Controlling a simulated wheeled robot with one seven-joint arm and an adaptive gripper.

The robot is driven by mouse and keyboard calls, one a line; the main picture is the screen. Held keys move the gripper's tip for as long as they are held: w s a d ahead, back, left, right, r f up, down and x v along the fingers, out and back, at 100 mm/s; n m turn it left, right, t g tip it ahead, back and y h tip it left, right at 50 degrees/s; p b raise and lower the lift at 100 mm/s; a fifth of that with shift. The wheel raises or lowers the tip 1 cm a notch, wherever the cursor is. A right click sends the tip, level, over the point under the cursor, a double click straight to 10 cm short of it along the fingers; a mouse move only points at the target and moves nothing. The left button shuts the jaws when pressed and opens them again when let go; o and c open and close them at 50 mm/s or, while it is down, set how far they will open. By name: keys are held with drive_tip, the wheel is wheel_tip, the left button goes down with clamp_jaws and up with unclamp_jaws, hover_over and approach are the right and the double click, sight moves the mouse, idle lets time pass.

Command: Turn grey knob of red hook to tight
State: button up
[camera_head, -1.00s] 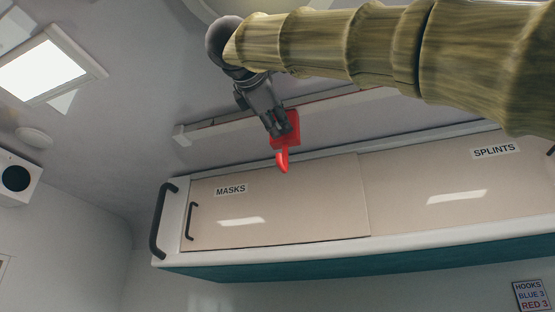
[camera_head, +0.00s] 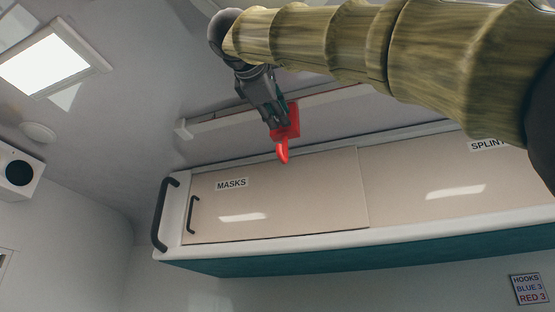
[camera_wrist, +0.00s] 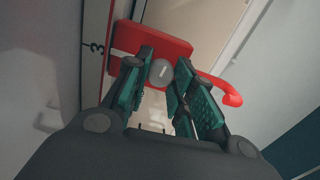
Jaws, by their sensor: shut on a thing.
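The red hook (camera_head: 292,121) sits on the ceiling rail above the cabinet, with its curved prong pointing down. In the wrist view the red hook (camera_wrist: 128,37) shows as a flat plate with the prong reaching right. The round grey knob (camera_wrist: 161,71) is on the plate's face and carries a short pale mark. My gripper (camera_wrist: 160,88) has a finger on each side of the knob and is shut on it. In the head view my gripper (camera_head: 278,124) covers the knob, so it is hidden there.
The pale rail (camera_head: 218,123) runs along the ceiling; a "3" is marked beside the hook in the wrist view. Below is a cabinet (camera_head: 310,215) with a MASKS door and black handles. A sign (camera_head: 529,288) reads HOOKS, BLUE 3, RED 3.

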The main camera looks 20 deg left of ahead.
drive_tip(key=o, duration=1.1)
drive_tip(key=shift+c, duration=0.2)
drive_tip(key=s, duration=1.2)
drive_tip(key=shift+a, duration=0.2)
